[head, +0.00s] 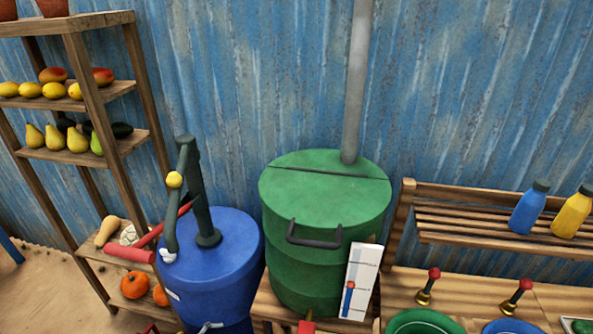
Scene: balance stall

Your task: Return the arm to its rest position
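Neither of my grippers shows in the head view, and I cannot make out any part of my arms. On the left stands a blue drum (226,252) with a dark green hand pump (205,215) on its lid. A dark, bent pipe (171,222) comes down beside the pump post, with a yellow knob (174,180) on it. A red lever (165,224) slopes down to the left from the post and ends in a thicker red grip (130,254).
A green barrel (322,268) with a grey pipe (357,85) stands in the middle, beside a white gauge board (362,275). A wooden shelf (97,95) with fruit is on the left. A slatted rack (470,222) holds blue and yellow bottles on the right.

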